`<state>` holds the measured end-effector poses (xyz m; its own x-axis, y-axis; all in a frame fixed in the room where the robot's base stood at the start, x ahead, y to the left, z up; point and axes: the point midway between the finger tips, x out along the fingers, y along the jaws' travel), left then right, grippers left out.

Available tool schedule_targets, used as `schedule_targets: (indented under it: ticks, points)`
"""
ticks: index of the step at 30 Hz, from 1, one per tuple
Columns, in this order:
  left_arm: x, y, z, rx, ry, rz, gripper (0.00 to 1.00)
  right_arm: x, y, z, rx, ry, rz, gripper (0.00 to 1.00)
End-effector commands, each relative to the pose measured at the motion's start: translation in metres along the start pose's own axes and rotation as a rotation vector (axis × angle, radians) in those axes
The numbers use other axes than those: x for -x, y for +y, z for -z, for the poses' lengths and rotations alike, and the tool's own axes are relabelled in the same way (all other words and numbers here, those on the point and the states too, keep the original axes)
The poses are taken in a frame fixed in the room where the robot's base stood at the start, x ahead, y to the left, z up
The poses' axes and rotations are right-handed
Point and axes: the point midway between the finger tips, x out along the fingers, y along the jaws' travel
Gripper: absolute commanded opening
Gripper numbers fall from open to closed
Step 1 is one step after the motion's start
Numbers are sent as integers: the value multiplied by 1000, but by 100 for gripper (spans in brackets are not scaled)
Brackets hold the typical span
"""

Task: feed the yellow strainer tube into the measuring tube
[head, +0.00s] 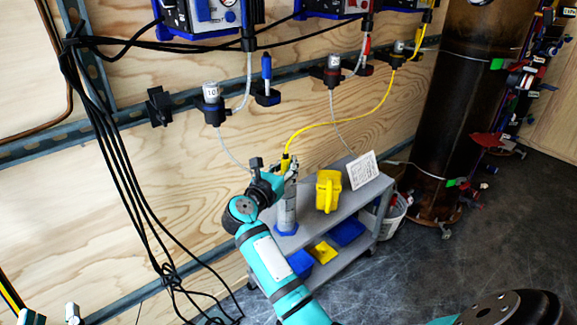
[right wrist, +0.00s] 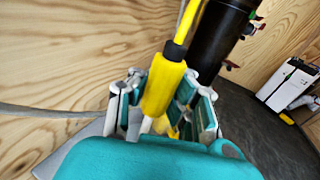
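The yellow strainer tube (head: 285,162) has a yellow cable from its top. In the right wrist view the strainer tube (right wrist: 163,85) is a yellow cylinder with a black collar, between the fingers of my right gripper (right wrist: 163,108), which is shut on it. In the head view my right gripper (head: 278,178) is just above the measuring tube (head: 287,208), a clear upright cylinder with a blue base on the cart. The strainer's lower end is hidden, so I cannot tell whether it is inside. My left gripper (head: 52,314) shows fingertips apart at the bottom left corner, apparently empty.
The grey cart (head: 350,212) also holds a yellow container (head: 328,190) and a white card (head: 362,170). Blue and yellow bins (head: 323,252) are on its lower shelf. Black cables (head: 115,150) hang at left. A dark tank (head: 460,110) stands at right.

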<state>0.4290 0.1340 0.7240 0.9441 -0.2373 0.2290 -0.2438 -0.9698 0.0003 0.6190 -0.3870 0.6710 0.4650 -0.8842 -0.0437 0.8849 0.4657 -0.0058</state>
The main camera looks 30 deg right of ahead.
Motion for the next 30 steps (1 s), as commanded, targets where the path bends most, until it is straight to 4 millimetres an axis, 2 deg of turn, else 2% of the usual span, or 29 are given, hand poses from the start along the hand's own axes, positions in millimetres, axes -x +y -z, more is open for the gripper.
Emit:
schedule_targets:
  ticks: [30]
  points:
    - [-1,3,15,3,90,-7,40,0,0,4,-1,-1,0,0]
